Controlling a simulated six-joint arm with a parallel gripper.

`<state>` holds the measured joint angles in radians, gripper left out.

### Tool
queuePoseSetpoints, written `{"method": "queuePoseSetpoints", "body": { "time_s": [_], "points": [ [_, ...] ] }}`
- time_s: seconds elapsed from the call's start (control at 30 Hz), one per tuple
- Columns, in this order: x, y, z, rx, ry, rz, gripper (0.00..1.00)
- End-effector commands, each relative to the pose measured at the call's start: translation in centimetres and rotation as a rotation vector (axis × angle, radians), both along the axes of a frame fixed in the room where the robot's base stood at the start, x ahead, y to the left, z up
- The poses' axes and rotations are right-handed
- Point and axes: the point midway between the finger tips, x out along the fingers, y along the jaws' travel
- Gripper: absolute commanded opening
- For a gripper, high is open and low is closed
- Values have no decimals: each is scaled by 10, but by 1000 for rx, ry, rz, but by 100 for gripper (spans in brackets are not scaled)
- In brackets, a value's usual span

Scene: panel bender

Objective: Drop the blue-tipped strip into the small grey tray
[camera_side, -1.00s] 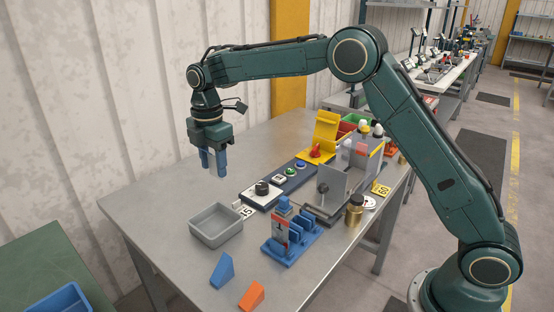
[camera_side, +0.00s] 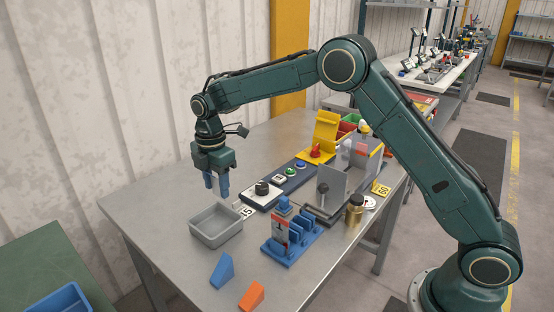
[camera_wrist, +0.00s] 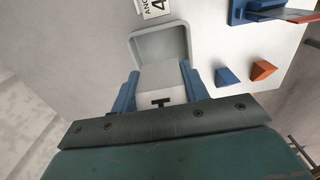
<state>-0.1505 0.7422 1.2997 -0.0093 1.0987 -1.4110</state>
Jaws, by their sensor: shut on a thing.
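My gripper (camera_side: 217,188) hangs in the air just above and behind the small grey tray (camera_side: 204,238), with its blue fingers pointing down. In the wrist view, my gripper (camera_wrist: 160,85) is shut on a pale flat strip (camera_wrist: 160,82) with a black mark, held between the two fingers. Its blue tip cannot be made out. In the side view the strip cannot be told apart from the fingers. The tray also shows in the wrist view (camera_wrist: 140,45), past the fingertips; the strip covers part of its opening, and its visible floor is bare.
A blue rack (camera_side: 290,245) holding a red-and-grey strip stands right of the tray. A blue wedge (camera_side: 222,270) and an orange wedge (camera_side: 252,296) lie in front. A dark button panel (camera_side: 285,180) and grey machine (camera_side: 333,185) stand behind right. The table's left part is clear.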

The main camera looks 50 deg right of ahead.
Motion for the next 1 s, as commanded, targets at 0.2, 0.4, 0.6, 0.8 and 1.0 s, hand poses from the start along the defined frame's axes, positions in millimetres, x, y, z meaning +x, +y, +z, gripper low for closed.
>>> {"method": "queuePoseSetpoints", "body": {
  "time_s": [0.2, 0.4, 0.6, 0.8, 1.0],
  "points": [
    [0, 0, -15, -1, 3, 0, 30],
    [0, 0, -28, -1, 2, 0, 30],
    [-1, 0, -43, -1, 2, 0, 30],
    [0, 0, -56, 0, 2, 0, 30],
    [0, 0, -66, 0, 2, 0, 30]
  ]
}}
